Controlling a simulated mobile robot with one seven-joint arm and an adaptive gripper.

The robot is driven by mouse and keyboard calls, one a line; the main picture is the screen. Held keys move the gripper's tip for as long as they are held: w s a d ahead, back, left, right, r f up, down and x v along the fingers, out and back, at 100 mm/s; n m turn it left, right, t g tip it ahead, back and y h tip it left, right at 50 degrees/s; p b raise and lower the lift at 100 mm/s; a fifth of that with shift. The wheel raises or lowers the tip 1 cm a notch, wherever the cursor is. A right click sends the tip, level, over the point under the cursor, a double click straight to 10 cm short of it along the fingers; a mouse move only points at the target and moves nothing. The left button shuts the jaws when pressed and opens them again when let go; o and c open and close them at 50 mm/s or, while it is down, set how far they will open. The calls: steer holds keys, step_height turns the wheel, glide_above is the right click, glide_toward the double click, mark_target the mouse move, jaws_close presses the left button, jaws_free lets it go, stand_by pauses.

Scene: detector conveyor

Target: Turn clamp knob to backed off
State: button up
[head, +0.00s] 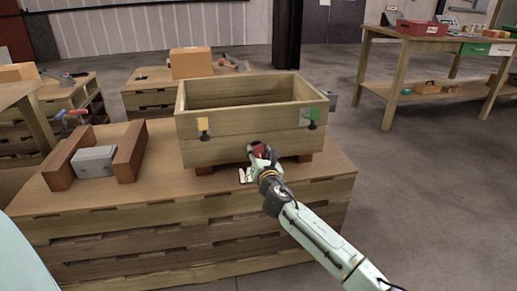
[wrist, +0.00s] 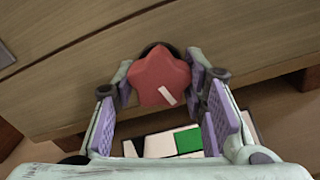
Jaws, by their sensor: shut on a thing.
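The clamp knob (wrist: 160,76) is a red star-shaped knob with a white pointer mark, set on the front face of the wooden box (head: 215,150). The mark points down and to the right in the wrist view. In the head view the knob (head: 260,151) is partly hidden by my gripper (head: 258,160). In the wrist view my gripper (wrist: 162,90) has its purple-padded fingers on both sides of the knob, shut on it. A card with a green and a white patch (wrist: 188,141) lies below the knob, partly hidden by my gripper.
The box stands open-topped on a stacked wooden bench (head: 190,225). A yellow tag (head: 203,124) and a green tag (head: 310,113) with dark fittings are on its front. A grey block (head: 95,161) sits between two brown blocks at left. Open floor lies at right.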

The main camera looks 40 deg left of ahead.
steer(key=n+p, duration=0.2)
steer(key=n, duration=0.1)
steer(key=shift+r+n, duration=0.15)
steer(key=shift+n, duration=0.25)
steer(key=n+p, duration=0.2)
steer(key=n, duration=0.1)
steer(key=shift+n+p, duration=0.3)
steer(key=shift+p, duration=0.1)
steer(key=n+p, duration=0.4)
steer(key=n, duration=0.1)
steer(key=shift+w+d, duration=0.1)
steer(key=shift+n+p, duration=0.95)
steer(key=shift+n, duration=0.25)
steer(key=o, duration=1.2)
steer(key=v, duration=1.2)
